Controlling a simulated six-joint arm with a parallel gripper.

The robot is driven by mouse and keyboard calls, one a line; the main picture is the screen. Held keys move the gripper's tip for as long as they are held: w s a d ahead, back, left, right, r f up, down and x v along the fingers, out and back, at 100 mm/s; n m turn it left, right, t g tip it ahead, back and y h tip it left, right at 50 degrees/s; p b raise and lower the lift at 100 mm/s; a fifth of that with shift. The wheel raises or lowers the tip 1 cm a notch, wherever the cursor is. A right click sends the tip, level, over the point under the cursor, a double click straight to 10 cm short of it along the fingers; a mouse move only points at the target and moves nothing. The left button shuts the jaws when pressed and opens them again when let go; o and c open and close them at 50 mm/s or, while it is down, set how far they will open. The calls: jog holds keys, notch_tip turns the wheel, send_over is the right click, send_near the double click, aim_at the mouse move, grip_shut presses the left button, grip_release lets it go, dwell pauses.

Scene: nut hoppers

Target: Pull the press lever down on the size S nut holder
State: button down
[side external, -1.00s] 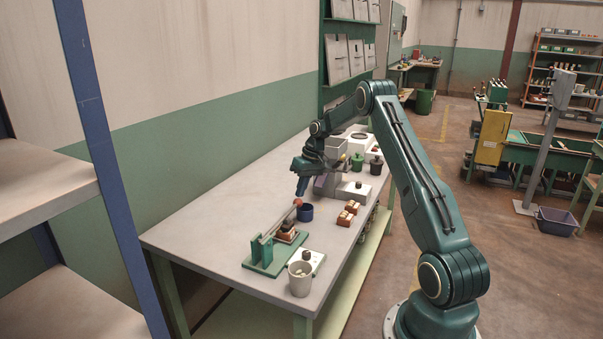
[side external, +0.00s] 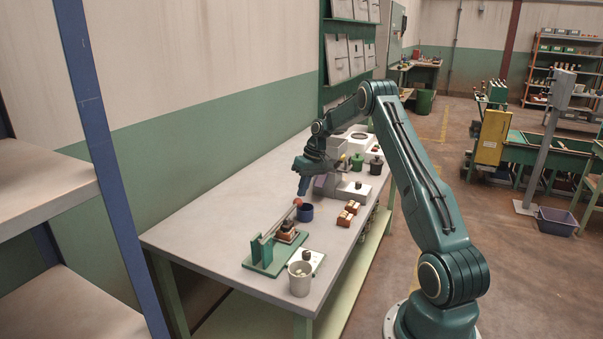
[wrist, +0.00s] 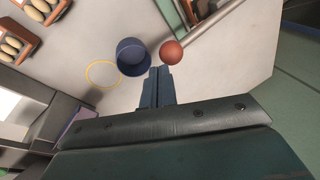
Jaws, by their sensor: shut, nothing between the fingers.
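The press (side external: 262,266) is a green base with upright plates near the front of the bench. Its lever (side external: 280,222) slants up to a red ball knob (side external: 298,202). A reddish-brown nut holder (side external: 287,235) sits on the base under the lever; its size mark cannot be read. My gripper (side external: 301,193) is shut and empty, pointing down just above the knob in the side view. In the wrist view the closed fingertips (wrist: 154,74) show just left of and below the red knob (wrist: 172,51), and contact cannot be told.
A blue cup (side external: 306,213) stands right beside the knob; it also shows in the wrist view (wrist: 131,62). Two more nut holders (side external: 347,214) lie to the right. A grey cup (side external: 299,280) of small parts stands at the front edge. The bench's left side (side external: 200,222) is clear.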

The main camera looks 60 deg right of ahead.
jog(key=v, duration=1.3)
jog(key=shift+a+r, duration=0.1)
jog(key=shift+r, duration=0.05)
jog(key=s+a+r+n, duration=0.1)
jog(key=a+r, duration=0.4)
jog(key=a, duration=0.4)
jog(key=a+r+t+h, duration=0.1)
jog(key=a+r, duration=0.3)
jog(key=a, duration=0.5)
jog(key=s+a+r+n, duration=0.1)
jog(key=a+r, duration=0.4)
jog(key=a, duration=0.4)
jog(key=s+a+n+t, duration=0.1)
jog(key=s+a, duration=0.8)
jog(key=s+a+f, duration=0.2)
jog(key=s, duration=0.4)
jog(key=s+a+f+n+t+h, duration=0.1)
jog(key=s+a+f, duration=0.1)
jog(key=s, duration=0.4)
jog(key=shift+f, duration=0.75)
